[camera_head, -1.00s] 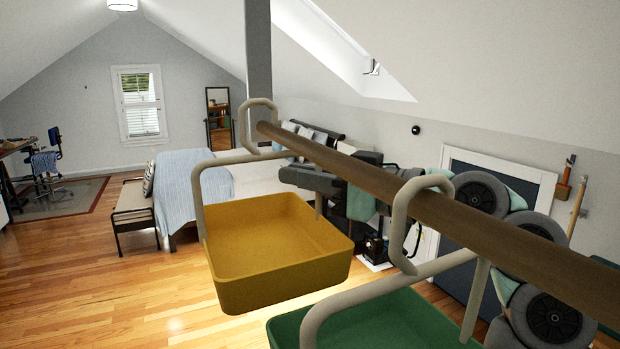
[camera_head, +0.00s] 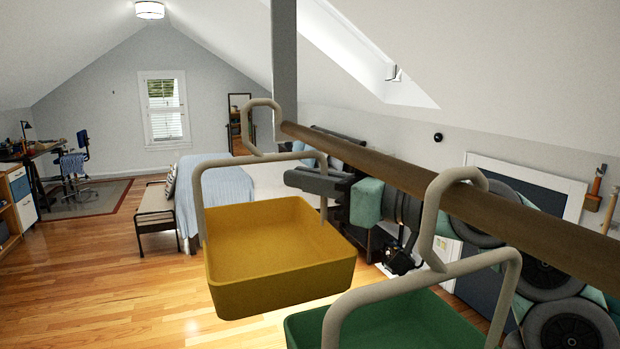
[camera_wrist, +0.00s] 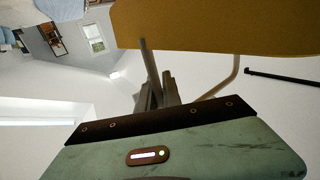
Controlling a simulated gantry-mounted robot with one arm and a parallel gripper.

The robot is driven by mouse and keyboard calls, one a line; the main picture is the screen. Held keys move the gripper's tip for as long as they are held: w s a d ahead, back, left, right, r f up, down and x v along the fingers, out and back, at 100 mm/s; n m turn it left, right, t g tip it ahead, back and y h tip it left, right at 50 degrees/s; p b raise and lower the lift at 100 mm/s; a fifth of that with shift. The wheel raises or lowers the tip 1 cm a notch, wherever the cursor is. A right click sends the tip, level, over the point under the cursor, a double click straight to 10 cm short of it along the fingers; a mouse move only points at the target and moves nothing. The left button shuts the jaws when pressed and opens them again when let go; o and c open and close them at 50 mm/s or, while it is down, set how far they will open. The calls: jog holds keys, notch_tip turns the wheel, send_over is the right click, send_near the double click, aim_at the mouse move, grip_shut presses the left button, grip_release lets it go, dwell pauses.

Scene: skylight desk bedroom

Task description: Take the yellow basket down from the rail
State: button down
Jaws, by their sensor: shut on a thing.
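The yellow basket (camera_head: 275,270) hangs level in the head view, its tan wire handle (camera_head: 198,195) rising to a hook (camera_head: 248,130). The hook appears just left of the free end of the brown rail (camera_head: 400,180); I cannot tell whether the rail's tip is still inside it. My gripper (camera_head: 300,180) is behind the handle and partly hidden by it and the rail.
A green basket (camera_head: 400,320) hangs from the rail by its own hook (camera_head: 430,220), near and right of the yellow one. Open wooden floor (camera_head: 110,290) lies to the left; a bed (camera_head: 210,190) and bench are beyond.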

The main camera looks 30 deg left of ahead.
jog(key=shift+s+a+f+b, duration=0.5)
jog(key=shift+s+a+f, duration=0.15)
jog(key=shift+s+a, duration=0.25)
jog(key=shift+s+a+f+b, duration=0.45)
jog(key=shift+s+a+f, duration=0.25)
jog(key=shift+s, duration=0.3)
jog(key=shift+s+a+f+b, duration=0.5)
jog(key=shift+s+a+f, duration=0.05)
jog(key=shift+s+a, duration=0.4)
